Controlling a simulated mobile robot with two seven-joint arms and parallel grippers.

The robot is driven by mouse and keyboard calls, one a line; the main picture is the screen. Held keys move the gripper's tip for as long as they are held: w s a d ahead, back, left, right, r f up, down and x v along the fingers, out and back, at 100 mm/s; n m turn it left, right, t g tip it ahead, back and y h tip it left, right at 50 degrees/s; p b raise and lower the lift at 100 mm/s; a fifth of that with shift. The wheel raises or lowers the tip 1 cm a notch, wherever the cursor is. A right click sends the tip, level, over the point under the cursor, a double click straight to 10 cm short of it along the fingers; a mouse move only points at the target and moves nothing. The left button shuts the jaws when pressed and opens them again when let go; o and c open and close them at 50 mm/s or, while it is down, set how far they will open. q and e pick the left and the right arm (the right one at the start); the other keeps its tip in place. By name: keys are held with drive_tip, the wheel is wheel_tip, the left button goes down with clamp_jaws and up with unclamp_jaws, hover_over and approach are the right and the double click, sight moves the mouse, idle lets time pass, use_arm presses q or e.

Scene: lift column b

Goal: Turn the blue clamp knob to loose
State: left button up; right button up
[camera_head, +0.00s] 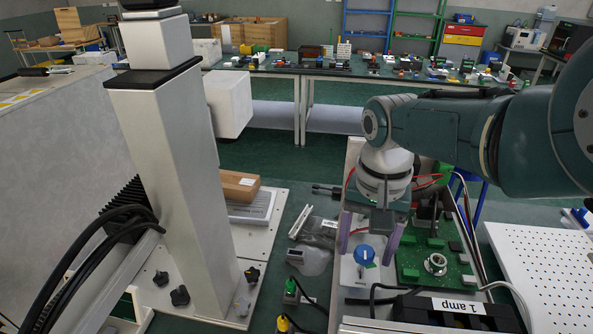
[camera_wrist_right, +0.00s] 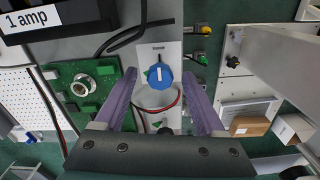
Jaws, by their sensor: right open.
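The blue clamp knob (camera_head: 364,255) is round and sits on a light plate at the front of the bench unit. In the right wrist view the knob (camera_wrist_right: 160,76) carries a white pointer line, which runs nearly straight up and down the picture. My right gripper (camera_head: 367,248) points down over the knob. Its purple fingers are open, one on each side, and appear clear of the knob. In the wrist view a gap shows between the knob and each finger. My left gripper is not in view.
A green circuit board (camera_head: 425,262) lies right of the knob, with red and black wires nearby. A black block labelled "1 amp" (camera_head: 455,308) stands in front. A white perforated board (camera_head: 545,270) is at the right. A cardboard box (camera_head: 239,185) lies left.

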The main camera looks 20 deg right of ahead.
sight(365, 251)
wheel_tip(365, 251, up, 10)
drive_tip(key=p, duration=0.6)
drive_tip(key=shift+f, duration=0.15)
